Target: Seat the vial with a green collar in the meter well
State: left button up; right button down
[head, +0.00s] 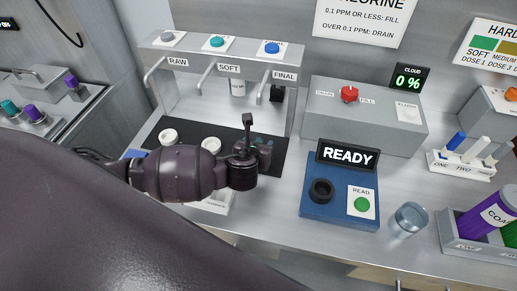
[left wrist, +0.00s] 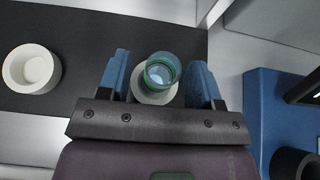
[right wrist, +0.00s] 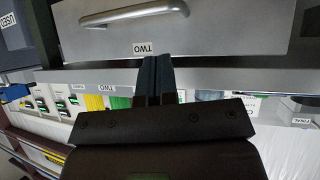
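The clear bluish vial with a green collar (left wrist: 161,71) stands in a white round holder (left wrist: 152,98) on the black mat. My left gripper (left wrist: 160,62) is open, one finger on each side of the vial, with a gap on both sides. In the head view my left gripper (head: 258,150) is over the right part of the mat and largely hides the vial. The blue meter (head: 310,221) stands to its right, with a dark round well (head: 321,190), a green READ button (head: 361,204) and a READY display (head: 347,155). My right gripper (right wrist: 158,80) is shut and empty, before a drawer front.
Two more white holders (head: 168,136) (head: 211,145) are on the mat, under the RAW, SOFT and FINAL taps (head: 207,75). A glass beaker (head: 410,218) stands right of the meter. A grey drain/fill box (head: 365,118) is behind it. A rack of sticks (head: 462,162) is further right.

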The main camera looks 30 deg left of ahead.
pick_arm(q)
jog(key=c, duration=0.9)
jog(key=shift+r, duration=0.1)
jog(key=shift+c, duration=0.2)
